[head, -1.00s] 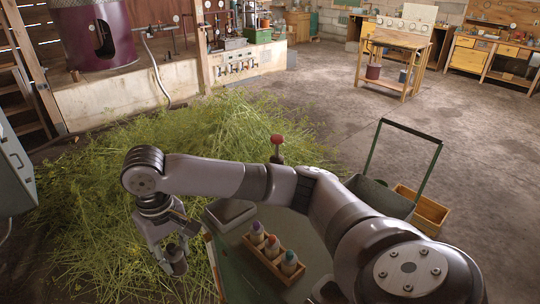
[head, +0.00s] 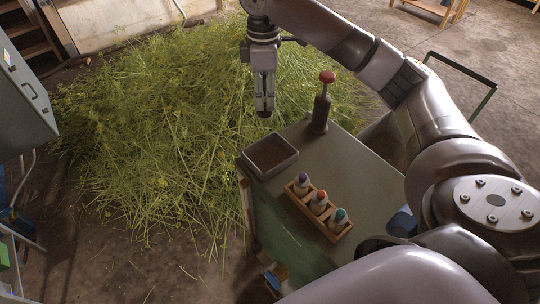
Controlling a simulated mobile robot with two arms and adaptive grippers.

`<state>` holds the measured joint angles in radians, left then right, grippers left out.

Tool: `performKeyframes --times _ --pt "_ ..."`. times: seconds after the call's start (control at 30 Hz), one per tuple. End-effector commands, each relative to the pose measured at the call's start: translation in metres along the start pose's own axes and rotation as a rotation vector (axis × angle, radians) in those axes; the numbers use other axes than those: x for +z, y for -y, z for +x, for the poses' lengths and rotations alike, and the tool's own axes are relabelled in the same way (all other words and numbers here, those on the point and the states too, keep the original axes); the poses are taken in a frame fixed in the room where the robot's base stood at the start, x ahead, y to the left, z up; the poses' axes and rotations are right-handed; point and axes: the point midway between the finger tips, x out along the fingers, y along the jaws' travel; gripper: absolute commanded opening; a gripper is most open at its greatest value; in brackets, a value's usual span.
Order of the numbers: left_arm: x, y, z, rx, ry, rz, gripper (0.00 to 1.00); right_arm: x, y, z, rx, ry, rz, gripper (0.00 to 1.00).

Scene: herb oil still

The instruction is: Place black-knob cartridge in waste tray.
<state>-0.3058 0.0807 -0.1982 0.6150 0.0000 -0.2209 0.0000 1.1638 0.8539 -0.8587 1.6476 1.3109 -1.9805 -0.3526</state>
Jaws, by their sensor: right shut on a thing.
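My right gripper (head: 264,104) points down in the upper middle of the head view. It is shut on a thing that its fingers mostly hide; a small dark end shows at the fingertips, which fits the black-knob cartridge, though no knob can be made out. My left gripper is out of view.
A dark cylinder with a red knob (head: 322,105) stands upright at the cart's far edge, right of the gripper. A wooden rack (head: 313,212) holds three bottles with purple, red and teal caps. Cut herbs (head: 150,130) cover the floor to the left. The cart top (head: 355,185) has bare space.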

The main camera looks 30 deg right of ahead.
Motion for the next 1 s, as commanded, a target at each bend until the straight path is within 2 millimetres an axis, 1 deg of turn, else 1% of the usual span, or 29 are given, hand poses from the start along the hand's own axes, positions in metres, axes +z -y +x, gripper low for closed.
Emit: performKeyframes --times 0.03,0.13,0.2,0.27,0.37,0.5,0.7,0.8,0.9,1.0 --pt "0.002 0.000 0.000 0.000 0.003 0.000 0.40 0.004 -0.004 -0.005 0.000 -0.003 -0.041 0.04" --pt "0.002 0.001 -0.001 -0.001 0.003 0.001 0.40 0.009 -0.009 -0.009 -0.001 -0.006 -0.108 0.04" --pt "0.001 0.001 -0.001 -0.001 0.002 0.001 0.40 0.012 -0.011 -0.009 -0.002 -0.006 -0.134 0.04" --pt "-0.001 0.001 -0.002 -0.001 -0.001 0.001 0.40 0.013 -0.011 -0.004 -0.003 -0.006 -0.146 0.04" --pt "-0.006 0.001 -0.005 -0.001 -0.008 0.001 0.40 0.013 -0.011 0.015 -0.007 -0.004 -0.151 0.04" --pt "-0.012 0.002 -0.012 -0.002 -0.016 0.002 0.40 0.013 -0.010 0.052 -0.007 -0.003 -0.150 0.04" --pt "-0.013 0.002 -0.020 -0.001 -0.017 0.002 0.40 0.013 -0.010 0.105 -0.006 -0.003 -0.149 0.04" --pt "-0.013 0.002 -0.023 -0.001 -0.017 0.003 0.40 0.012 -0.010 0.126 -0.005 -0.005 -0.149 0.04" --pt "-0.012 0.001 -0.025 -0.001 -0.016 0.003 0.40 0.011 -0.010 0.139 -0.003 -0.007 -0.149 0.04" --pt "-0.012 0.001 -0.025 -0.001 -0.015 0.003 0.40 0.011 -0.010 0.146 -0.003 -0.006 -0.149 0.04"
